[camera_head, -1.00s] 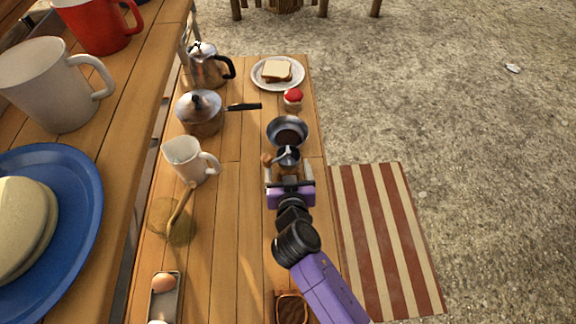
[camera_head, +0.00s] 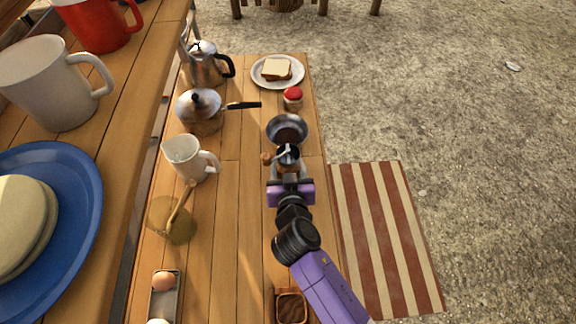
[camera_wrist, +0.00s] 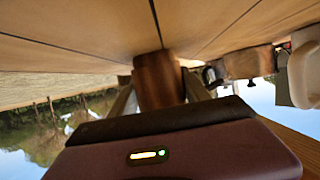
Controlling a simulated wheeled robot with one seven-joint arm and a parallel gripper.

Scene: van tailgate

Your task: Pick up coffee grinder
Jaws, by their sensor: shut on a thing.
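The coffee grinder (camera_head: 288,153) has a dark metal top, a crank and a small wooden knob at its left. It stands upright on the wooden tailgate table, just in front of a metal bowl. My gripper (camera_head: 289,172) is shut on the grinder from the near side. In the wrist view, the grinder's brown wooden body (camera_wrist: 158,80) sits between the two fingers and appears to touch the boards. The gripper hides part of its lower body in the head view.
The metal bowl (camera_head: 287,126) is close behind the grinder, with a red-lidded jar (camera_head: 293,99) beyond. A white mug (camera_head: 188,158), a pot (camera_head: 199,112) and a kettle (camera_head: 205,66) stand to the left.

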